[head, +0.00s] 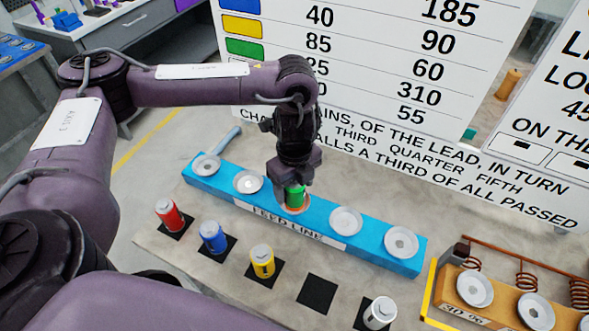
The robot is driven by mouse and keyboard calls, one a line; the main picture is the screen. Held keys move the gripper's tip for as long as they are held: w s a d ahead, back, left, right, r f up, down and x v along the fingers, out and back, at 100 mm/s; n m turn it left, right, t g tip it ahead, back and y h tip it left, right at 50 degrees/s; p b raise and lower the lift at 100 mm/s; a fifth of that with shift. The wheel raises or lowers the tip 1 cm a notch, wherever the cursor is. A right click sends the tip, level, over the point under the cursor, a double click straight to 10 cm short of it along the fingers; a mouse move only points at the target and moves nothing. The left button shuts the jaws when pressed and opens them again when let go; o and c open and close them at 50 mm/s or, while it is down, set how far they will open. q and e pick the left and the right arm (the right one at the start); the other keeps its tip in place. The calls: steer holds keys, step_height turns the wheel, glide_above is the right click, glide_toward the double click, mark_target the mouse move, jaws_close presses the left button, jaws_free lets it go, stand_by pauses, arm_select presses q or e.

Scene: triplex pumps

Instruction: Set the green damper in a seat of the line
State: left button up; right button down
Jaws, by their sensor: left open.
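The green damper (295,196) stands upright at the middle seat of the blue feed line (325,240). My left gripper (294,180) is right above it, with its open jaws around or close to the damper's top. The gripper hides the damper's upper part. An orange-brown rim shows at the damper's foot; whether it is fully down in the seat I cannot tell. The other seats of the line, two at left (248,181) and two at right (346,221), are empty white dishes. My right gripper is not in view.
Red (168,214), blue (213,236), yellow (262,261) and white (380,313) dampers stand on black squares in front of the line. One black square (317,294) is bare. An orange block with copper coils (500,300) is at the right. White boards (400,80) rise behind.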

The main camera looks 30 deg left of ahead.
arm_select(q)
step_height(320, 180, up, 10)
steer(key=shift+r+p, duration=0.2)
steer(key=shift+p, duration=0.7)
steer(key=shift+r, duration=0.65)
